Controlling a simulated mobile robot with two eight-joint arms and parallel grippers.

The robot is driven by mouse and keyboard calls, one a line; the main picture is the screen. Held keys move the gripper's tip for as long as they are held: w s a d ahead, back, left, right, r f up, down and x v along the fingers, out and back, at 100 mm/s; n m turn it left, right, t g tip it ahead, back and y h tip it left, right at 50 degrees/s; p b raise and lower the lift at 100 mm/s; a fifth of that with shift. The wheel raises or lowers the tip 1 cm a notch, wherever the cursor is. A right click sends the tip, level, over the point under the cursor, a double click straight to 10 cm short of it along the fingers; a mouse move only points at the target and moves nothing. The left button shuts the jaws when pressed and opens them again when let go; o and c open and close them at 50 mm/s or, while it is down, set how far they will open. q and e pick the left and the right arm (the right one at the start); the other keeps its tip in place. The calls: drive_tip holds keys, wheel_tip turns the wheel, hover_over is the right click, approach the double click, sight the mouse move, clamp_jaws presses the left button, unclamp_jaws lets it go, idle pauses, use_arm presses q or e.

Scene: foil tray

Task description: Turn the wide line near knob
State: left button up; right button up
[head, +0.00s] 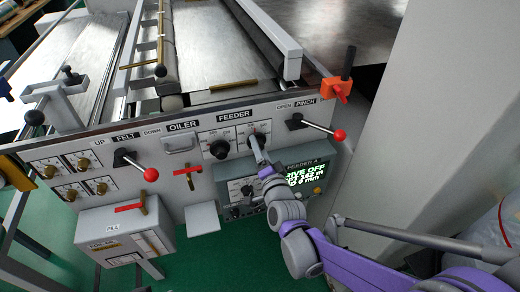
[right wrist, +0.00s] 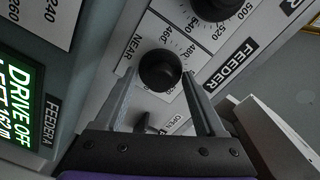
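The round black near knob (head: 255,137) sits under the FEEDER label on the machine's front panel. In the right wrist view the knob (right wrist: 160,70) is beside the NEAR label and a numbered scale. My right gripper (head: 262,150) reaches up to it from the lower right. In the right wrist view its two fingers are spread, one on each side of the knob; I cannot tell whether they touch it. The gripper partly hides the knob in the head view. A second black knob (head: 219,149) is to its left. My left gripper is not in view.
The FEEDER A screen (head: 304,174) below reads DRIVE OFF. A red-balled PINCH lever (head: 318,127) sticks out to the right and a FELT lever (head: 135,164) to the left. A grey box (head: 125,228) juts out at lower left. Green floor is free below.

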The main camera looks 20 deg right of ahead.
drive_tip(key=s, duration=1)
drive_tip(key=shift+s+r+p, duration=0.15)
drive_tip(key=shift+s+p, duration=0.15)
drive_tip(key=shift+s, duration=0.1)
drive_tip(key=s+d+f+n+g+p, duration=0.2)
drive_tip(key=s+n+g+p, duration=0.6)
drive_tip(key=s+n+g, duration=0.4)
drive_tip(key=s+d, duration=0.1)
drive_tip(key=s, duration=0.3)
drive_tip(key=shift+s+p, duration=0.2)
drive_tip(key=shift+p, duration=0.1)
